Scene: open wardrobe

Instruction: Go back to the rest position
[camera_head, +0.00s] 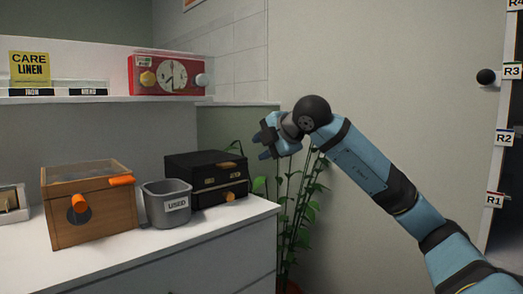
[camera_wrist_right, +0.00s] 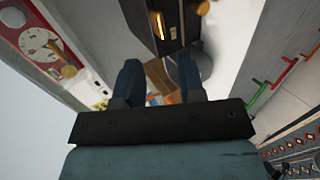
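My right arm comes in from the right in the head view. Its blue gripper (camera_head: 262,146) is raised in front of the wall, above and to the right of the black box (camera_head: 207,178). In the right wrist view the two fingers of the right gripper (camera_wrist_right: 160,80) stand apart with nothing held between them. My left gripper is not in view.
A wooden box with a clear lid (camera_head: 90,210), a grey bin marked USED (camera_head: 167,205) and the black box stand on the white cabinet (camera_head: 150,262). A red timer (camera_head: 168,75) sits on the shelf. A plant (camera_head: 300,205) stands behind my right arm.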

